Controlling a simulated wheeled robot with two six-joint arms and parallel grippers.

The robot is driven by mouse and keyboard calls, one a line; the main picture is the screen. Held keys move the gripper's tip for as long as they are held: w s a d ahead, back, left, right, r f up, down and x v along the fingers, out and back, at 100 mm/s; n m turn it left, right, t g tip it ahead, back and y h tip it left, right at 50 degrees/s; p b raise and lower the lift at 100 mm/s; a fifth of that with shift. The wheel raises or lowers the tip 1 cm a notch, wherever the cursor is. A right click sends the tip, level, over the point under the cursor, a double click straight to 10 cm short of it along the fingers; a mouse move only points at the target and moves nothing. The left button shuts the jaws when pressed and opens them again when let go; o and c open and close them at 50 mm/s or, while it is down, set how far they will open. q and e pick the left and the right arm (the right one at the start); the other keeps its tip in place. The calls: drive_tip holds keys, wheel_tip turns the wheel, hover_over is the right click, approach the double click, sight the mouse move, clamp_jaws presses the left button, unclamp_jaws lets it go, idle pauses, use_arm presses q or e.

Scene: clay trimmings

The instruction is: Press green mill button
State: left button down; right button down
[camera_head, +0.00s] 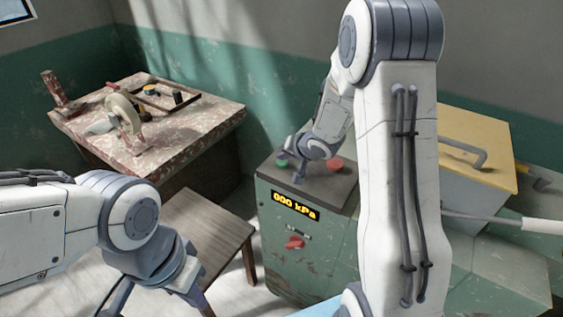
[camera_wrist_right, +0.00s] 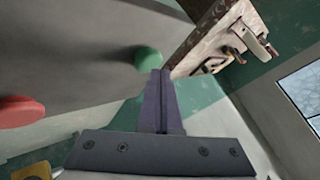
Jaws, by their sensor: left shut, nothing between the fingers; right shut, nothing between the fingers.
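The green button (camera_head: 282,163) sits on the dark top of the green mill cabinet (camera_head: 320,235), at its left side. It also shows in the right wrist view (camera_wrist_right: 148,60), just beyond my fingertips. My right gripper (camera_head: 298,177) is shut and empty, pointing down at the cabinet top close beside the green button. In the right wrist view its closed fingers (camera_wrist_right: 160,75) overlap the button's lower edge; I cannot tell whether they touch it. My left gripper (camera_head: 165,285) is at the lower left, shut and empty, far from the button, its fingertips cut off by the frame's bottom edge.
A red button (camera_head: 336,164) stands right of the green one. The cabinet front has a display reading 000 kPa (camera_head: 295,206) and a red knob (camera_head: 295,243). A wooden stool (camera_head: 205,225) and a worn worktable (camera_head: 190,125) stand left. A yellow-lidded box (camera_head: 470,140) is right.

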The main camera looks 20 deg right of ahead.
sight(283, 164)
drive_tip(key=shift+f, duration=0.45)
idle(0.5)
idle(0.3)
drive_tip(key=shift+r+p, duration=0.85)
wheel_tip(283, 164, up, 5)
drive_tip(key=p, duration=0.6)
drive_tip(key=shift+r, duration=0.1)
idle(0.5)
